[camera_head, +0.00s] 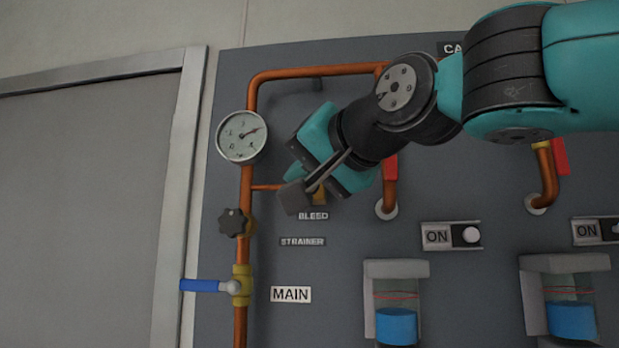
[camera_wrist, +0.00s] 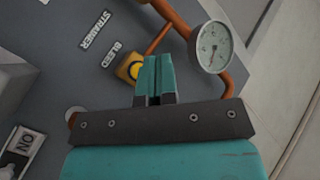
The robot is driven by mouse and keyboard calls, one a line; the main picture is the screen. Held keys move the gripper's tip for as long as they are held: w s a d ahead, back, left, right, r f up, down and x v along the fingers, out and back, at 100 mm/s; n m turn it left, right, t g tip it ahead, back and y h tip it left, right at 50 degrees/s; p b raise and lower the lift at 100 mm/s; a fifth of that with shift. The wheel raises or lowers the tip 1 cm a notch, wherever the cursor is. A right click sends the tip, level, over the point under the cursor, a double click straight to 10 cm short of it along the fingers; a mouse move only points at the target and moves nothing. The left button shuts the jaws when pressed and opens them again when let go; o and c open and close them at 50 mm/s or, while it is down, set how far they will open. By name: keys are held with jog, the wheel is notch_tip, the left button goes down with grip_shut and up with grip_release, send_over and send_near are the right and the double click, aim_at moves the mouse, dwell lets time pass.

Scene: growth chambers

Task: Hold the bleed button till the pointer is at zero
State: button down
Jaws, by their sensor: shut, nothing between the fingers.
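The bleed button is yellow on a brass-coloured block (camera_wrist: 128,68), above the BLEED label (camera_head: 313,216). In the wrist view it is partly behind my fingers; in the head view only a small yellow edge (camera_head: 320,196) shows. My gripper (camera_head: 294,196) is shut and empty, its tips close to the button. It also shows in the wrist view (camera_wrist: 153,76). I cannot tell if they touch. The round white gauge (camera_head: 242,137) has its pointer to the right and slightly up, away from the dial's lower left. The gauge also shows in the wrist view (camera_wrist: 211,47).
A dark knob (camera_head: 233,222) sits on the copper pipe left of the STRAINER label (camera_head: 302,241). A blue lever (camera_head: 200,285) lies level beside the MAIN label (camera_head: 290,294). Vessels with blue liquid (camera_head: 397,325) and ON switches (camera_head: 452,236) are at the right.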

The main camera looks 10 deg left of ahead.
jog(key=shift+w+a+p, duration=0.2)
jog(key=shift+w+p, duration=0.7)
jog(key=shift+w, duration=1.7)
jog(key=shift+w, duration=0.4)
jog(key=shift+w+p, duration=0.35)
dwell(1.3)
jog(key=shift+s, duration=0.1)
jog(key=shift+s+b, duration=0.45)
jog(key=shift+s, duration=0.2)
